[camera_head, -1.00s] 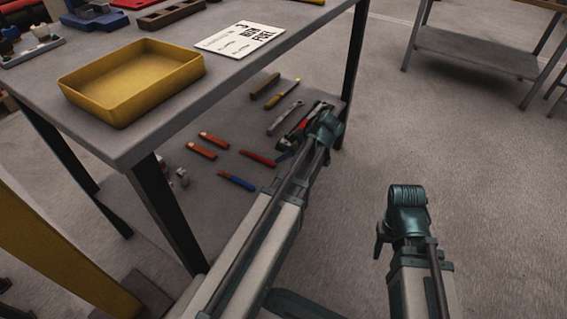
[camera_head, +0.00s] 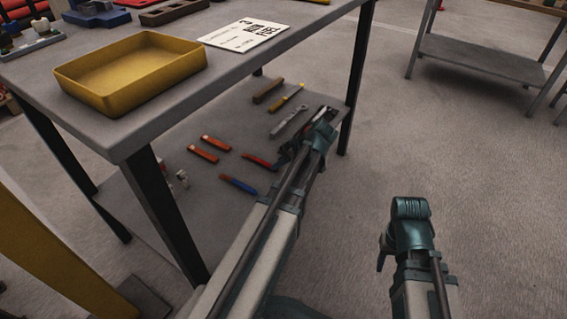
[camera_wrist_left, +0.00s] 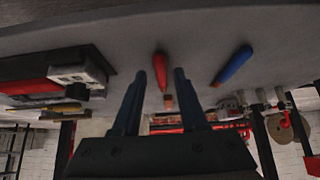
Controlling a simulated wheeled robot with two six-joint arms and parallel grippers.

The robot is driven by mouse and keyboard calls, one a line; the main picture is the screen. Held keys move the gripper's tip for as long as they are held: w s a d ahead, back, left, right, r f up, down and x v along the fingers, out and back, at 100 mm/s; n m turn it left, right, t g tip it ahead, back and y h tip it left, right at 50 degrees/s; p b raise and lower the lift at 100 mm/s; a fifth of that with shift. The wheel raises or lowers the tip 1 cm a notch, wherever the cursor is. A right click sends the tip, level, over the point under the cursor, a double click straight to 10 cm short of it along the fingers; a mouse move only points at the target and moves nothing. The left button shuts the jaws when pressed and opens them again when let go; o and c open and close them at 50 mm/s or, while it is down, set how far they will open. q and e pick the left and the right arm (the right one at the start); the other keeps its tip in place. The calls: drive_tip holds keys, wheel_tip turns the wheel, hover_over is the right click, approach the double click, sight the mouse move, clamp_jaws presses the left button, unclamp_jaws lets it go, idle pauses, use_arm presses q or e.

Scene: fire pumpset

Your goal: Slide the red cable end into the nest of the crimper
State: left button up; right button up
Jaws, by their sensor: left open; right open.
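The red cable end (camera_head: 258,162) lies on the lower shelf. In the left wrist view the red cable (camera_wrist_left: 160,68) lies beyond and between my fingers, with a copper-coloured tip toward me. My left gripper (camera_head: 282,159) is open and empty beside its right end; its fingers (camera_wrist_left: 159,76) show in the wrist view. A red and grey tool (camera_head: 318,116), perhaps the crimper, is partly hidden behind my left wrist; a red and grey block (camera_wrist_left: 75,78) is at the wrist view's left. I cannot make out the nest. My right gripper (camera_head: 382,256) is open, off the shelf.
A blue cable (camera_head: 238,185) and two orange pieces (camera_head: 203,153) lie nearby on the shelf. A wrench (camera_head: 289,122) and a yellow-handled tool (camera_head: 287,98) lie further back. Table legs (camera_head: 163,215) flank the shelf; the tabletop with a yellow tray (camera_head: 130,75) overhangs it.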

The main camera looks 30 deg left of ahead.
use_arm(q)
drive_tip(key=shift+b+x, duration=1)
drive_tip(key=shift+x, duration=0.55)
clamp_jaws()
drive_tip(key=shift+r, duration=0.1)
drive_tip(key=shift+r+p, duration=2.05)
drive_tip(key=shift+p, duration=0.05)
drive_tip(key=shift+f, duration=0.1)
